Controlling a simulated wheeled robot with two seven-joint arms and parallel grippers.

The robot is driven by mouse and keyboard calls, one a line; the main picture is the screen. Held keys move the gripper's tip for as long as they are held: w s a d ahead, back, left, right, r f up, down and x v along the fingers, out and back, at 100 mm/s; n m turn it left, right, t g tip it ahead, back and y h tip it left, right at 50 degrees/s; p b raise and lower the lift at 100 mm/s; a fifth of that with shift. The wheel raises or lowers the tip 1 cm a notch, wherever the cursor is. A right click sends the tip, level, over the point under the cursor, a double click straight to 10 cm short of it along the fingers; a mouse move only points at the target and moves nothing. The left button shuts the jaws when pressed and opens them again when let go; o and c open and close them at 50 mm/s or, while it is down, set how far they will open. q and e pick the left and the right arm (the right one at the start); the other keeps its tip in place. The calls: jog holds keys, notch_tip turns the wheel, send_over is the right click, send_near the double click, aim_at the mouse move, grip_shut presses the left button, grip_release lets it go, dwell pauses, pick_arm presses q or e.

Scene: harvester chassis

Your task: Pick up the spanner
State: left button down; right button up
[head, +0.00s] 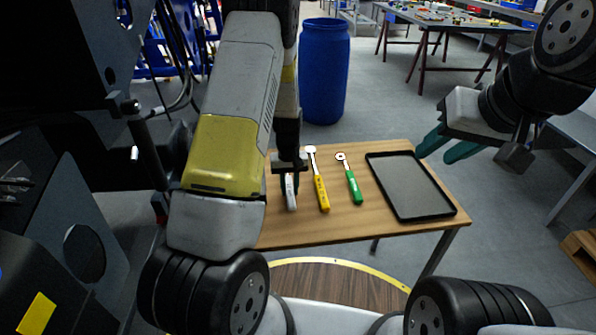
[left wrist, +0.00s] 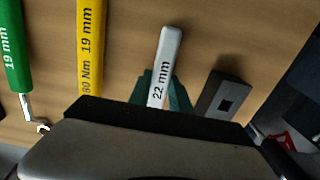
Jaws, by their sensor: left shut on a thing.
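A spanner with a white handle marked 22 mm (left wrist: 167,60) lies over the wooden table; its handle also shows in the head view (head: 290,192). My left gripper (head: 289,166) is low over the table's left part, with its green fingers (left wrist: 163,90) shut on this spanner. The spanner's far end is hidden by the gripper, and I cannot tell whether it is clear of the table. My right gripper (head: 448,147) is open and empty, raised above the right of the table and apart from it.
A yellow 19 mm wrench (head: 321,190) and a green 19 mm wrench (head: 353,186) lie to the spanner's right on the table (head: 300,233). A black tray (head: 440,213) is at the table's right. A blue barrel (head: 324,70) stands behind. Dark machinery (head: 90,200) is at the left.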

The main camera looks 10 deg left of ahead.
pick_arm(q)
jog(key=shift+r, duration=0.15)
jog(key=shift+r, duration=0.6)
notch_tip(320, 180, up, 2)
jog(key=shift+r, duration=0.2)
jog(key=s+d, duration=0.2)
jog(key=s, duration=0.2)
jog(key=s+d, duration=0.3)
jog(key=s, duration=0.2)
jog(key=s+d+r, duration=0.1)
jog(key=s+d, duration=0.2)
jog(key=s, duration=0.2)
jog(key=shift+r, duration=0.1)
jog(key=c, duration=1.8)
grip_release()
grip_shut()
